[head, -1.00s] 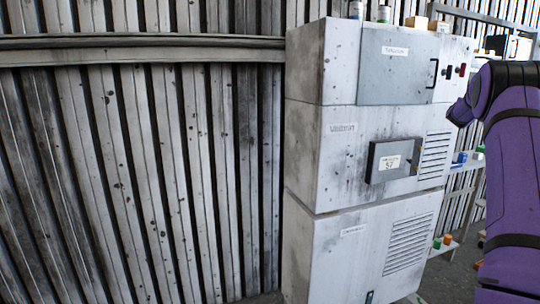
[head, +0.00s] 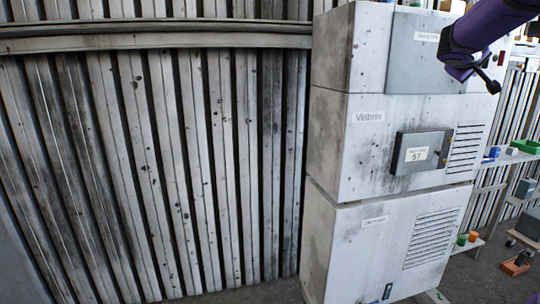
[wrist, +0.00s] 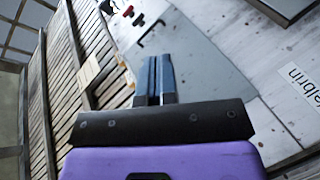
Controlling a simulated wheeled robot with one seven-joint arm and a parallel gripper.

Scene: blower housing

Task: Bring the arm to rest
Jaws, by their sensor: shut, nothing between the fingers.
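My gripper (head: 493,86) shows at the upper right of the head view, at the end of my purple arm, in front of the cabinet's upper door (head: 418,62). In the wrist view my gripper (wrist: 155,62) has its two dark fingers side by side and closed, with nothing between them. Beyond the fingers, the wrist view shows the grey door (wrist: 205,65) with its black handle (wrist: 150,32). I cannot tell the exact gap between fingertips and door.
The tall white cabinet (head: 335,235) has a small dark box (head: 422,152) on its middle section. A slatted wall (head: 150,180) fills the left. Shelves with small coloured parts (head: 495,160) stand at the right. An orange item (head: 515,265) lies on the floor.

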